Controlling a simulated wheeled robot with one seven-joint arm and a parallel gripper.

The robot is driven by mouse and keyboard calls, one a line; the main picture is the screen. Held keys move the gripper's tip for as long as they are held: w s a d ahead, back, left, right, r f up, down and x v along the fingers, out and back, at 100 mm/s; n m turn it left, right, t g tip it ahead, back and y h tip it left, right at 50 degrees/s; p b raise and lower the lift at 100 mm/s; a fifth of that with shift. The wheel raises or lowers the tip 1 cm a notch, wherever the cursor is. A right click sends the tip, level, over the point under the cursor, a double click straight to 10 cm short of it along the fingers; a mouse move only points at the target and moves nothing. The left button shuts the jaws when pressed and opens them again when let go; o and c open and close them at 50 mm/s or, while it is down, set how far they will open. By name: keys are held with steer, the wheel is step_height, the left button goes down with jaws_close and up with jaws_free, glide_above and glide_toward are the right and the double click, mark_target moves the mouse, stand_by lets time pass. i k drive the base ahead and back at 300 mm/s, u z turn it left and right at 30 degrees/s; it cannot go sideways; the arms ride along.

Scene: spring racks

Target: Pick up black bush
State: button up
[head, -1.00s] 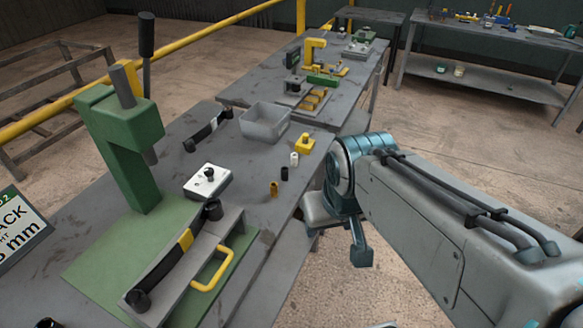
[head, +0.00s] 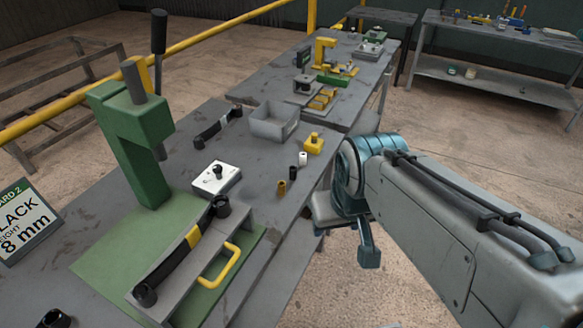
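The black bush (head: 293,173) is a small upright dark cylinder near the right edge of the workbench (head: 262,210). It stands between a white bush (head: 303,159) and a brass-coloured bush (head: 281,187), apart from both. My gripper (head: 350,237) hangs beyond the bench's right edge, to the right of and below the bushes in the picture. It touches none of them. My wrist partly hides the gripper, and its finger opening cannot be made out.
A green press (head: 139,140) and a leaf-spring fixture with a yellow handle (head: 220,265) fill the near left. A card (head: 27,222) reads black, 8 mm.

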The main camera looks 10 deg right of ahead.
mark_target(293, 169)
steer(key=z, duration=1.25)
steer(key=i, duration=1.85)
steer(key=u, duration=3)
